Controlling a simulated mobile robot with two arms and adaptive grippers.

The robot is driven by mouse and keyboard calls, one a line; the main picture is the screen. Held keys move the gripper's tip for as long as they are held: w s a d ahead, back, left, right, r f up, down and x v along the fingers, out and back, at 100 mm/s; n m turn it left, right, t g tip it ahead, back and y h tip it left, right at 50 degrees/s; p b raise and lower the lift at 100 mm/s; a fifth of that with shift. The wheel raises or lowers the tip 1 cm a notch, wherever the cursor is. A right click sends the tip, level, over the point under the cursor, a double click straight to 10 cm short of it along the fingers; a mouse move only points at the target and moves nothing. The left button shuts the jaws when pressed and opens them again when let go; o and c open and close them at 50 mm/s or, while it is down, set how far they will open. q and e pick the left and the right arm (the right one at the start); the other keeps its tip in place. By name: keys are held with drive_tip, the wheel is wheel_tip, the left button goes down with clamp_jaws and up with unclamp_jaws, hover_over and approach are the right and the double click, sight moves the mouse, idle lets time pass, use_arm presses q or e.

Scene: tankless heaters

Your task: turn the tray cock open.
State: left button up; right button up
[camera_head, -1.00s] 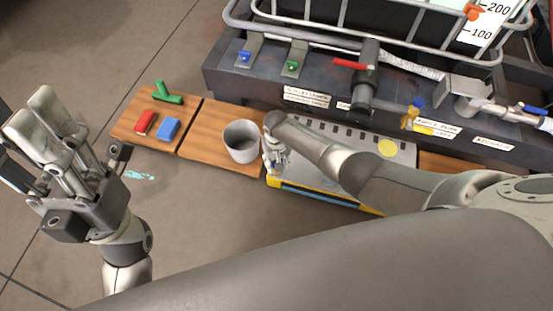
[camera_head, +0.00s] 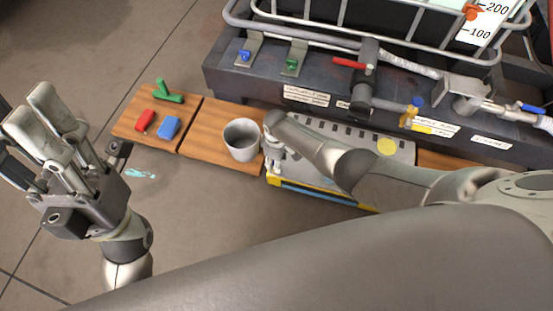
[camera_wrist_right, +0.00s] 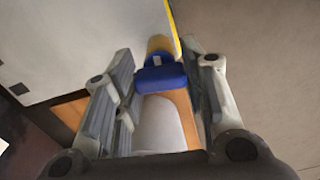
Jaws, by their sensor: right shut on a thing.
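The tray cock (camera_wrist_right: 161,76) shows in the right wrist view as a blue handle on a brass-coloured body at the edge of the grey tray (camera_wrist_right: 75,40). My right gripper (camera_wrist_right: 160,85) is shut on the blue handle, with a finger on each side of it. In the head view my right gripper (camera_head: 274,158) is at the left end of the tray (camera_head: 399,151), and it hides the cock there. My left gripper (camera_head: 45,115) is raised at the left, open and empty, away from the tray.
A grey cup (camera_head: 241,140) stands on a wooden board just left of my right gripper. Red and blue blocks (camera_head: 169,127) and a green T-shaped piece (camera_head: 168,92) lie further left. A dark bench with a red-handled valve (camera_head: 348,63) is behind.

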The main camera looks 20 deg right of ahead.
drive_tip(key=shift+n, duration=0.5)
drive_tip(key=o, duration=1)
drive_tip(key=shift+r, duration=0.15)
drive_tip(key=shift+r, duration=5.9)
drive_tip(key=shift+a, duration=0.15)
